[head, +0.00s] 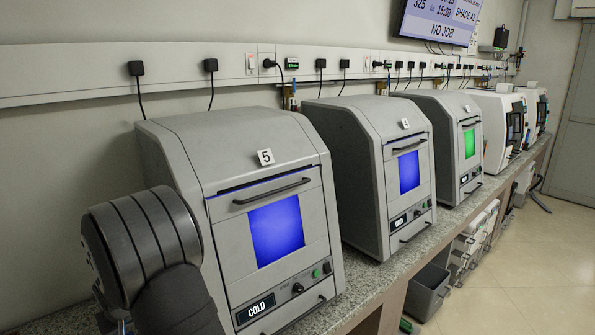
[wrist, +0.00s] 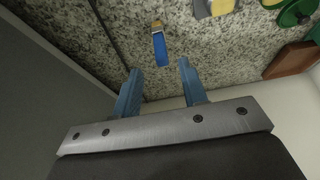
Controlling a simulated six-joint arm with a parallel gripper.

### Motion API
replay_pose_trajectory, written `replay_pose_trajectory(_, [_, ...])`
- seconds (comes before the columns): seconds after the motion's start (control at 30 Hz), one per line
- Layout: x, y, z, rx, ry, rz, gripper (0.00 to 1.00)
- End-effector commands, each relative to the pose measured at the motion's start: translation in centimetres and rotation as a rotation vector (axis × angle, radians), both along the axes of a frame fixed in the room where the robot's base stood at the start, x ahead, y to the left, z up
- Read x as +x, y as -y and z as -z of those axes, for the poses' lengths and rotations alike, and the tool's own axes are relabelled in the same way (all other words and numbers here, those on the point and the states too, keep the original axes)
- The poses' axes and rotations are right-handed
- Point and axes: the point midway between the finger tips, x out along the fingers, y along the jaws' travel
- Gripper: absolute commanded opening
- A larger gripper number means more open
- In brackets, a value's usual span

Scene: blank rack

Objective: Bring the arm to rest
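My gripper (wrist: 160,80) shows in the wrist view, with its two blue fingers spread apart and nothing between them. It hangs over a speckled stone counter (wrist: 105,50). A small blue object with a tan end (wrist: 160,48) lies on the counter beyond the fingertips, apart from them. In the head view, part of my arm stands at the lower left, in front of the left machine. The gripper itself does not show in the head view.
Grey machines line the counter; the nearest (head: 240,200) is numbered 5 and its display reads COLD. A second grey machine (head: 355,150) stands beside it. In the wrist view, green round parts (wrist: 290,12) and a brown block (wrist: 291,60) lie at right. A grey bin (head: 428,292) is below.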

Motion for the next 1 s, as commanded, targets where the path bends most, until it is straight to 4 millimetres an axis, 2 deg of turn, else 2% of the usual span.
replay_pose_trajectory(0.13, [-0.7, 0.7, -2.5, 0.001, 0.001, 0.0, 0.39])
replay_pose_trajectory(0.3, [0.1, 0.0, 0.6, -0.004, -0.003, 0.0, 0.39])
replay_pose_trajectory(0.9, [2.6, -2.6, 9.5, -0.001, -0.003, 0.001, 0.39])
replay_pose_trajectory(0.93, [2.7, -2.7, 8.1, 0.004, 0.003, 0.001, 0.39])
replay_pose_trajectory(1.0, [2.7, -2.7, 6.5, 0.005, 0.003, 0.001, 0.39])
